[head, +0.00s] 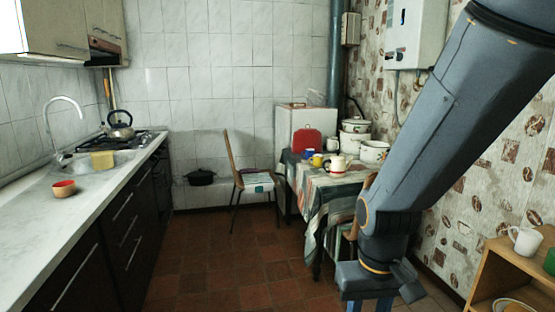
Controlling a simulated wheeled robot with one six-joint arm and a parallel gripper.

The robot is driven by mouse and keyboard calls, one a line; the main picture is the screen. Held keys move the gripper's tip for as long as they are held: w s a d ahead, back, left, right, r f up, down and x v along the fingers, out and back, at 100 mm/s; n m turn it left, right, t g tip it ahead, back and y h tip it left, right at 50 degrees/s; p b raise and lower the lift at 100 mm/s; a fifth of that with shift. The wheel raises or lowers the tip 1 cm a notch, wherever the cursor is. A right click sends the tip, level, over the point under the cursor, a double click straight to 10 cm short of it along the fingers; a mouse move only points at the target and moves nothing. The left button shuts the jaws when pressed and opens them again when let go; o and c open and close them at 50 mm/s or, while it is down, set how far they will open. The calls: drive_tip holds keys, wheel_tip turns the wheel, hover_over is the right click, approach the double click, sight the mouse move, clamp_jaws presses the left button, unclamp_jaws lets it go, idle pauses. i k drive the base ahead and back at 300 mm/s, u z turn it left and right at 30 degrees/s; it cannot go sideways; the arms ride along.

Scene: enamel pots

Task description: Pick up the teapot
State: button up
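A white teapot (338,165) with red trim stands upright on the cloth-covered table (335,188), among cups and pots. A metal kettle (120,125) with a raised handle sits on the stove at the left. My gripper (370,306) hangs down at the bottom edge, to the right of and nearer than the table. Its two fingers stand apart with a gap between them. Their tips are cut off by the frame edge, and nothing shows between the visible parts. It is well apart from the teapot.
Yellow and blue cups (317,160) and enamel pots (374,152) crowd the table near the teapot. A chair (254,182) stands left of the table. A wooden shelf (505,262) with a white mug (525,241) is at right. The tiled floor (225,260) between counter and table is clear.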

sight(338, 169)
drive_tip(key=u, duration=0.75)
drive_tip(key=i, duration=0.8)
drive_tip(key=u, duration=0.5)
drive_tip(key=i, duration=0.75)
drive_tip(key=z, duration=0.6)
drive_tip(key=i, duration=0.7)
drive_tip(key=z, duration=1)
drive_tip(key=i, duration=0.25)
drive_tip(key=z, duration=0.95)
drive_tip(key=i, duration=0.8)
drive_tip(key=z, duration=0.1)
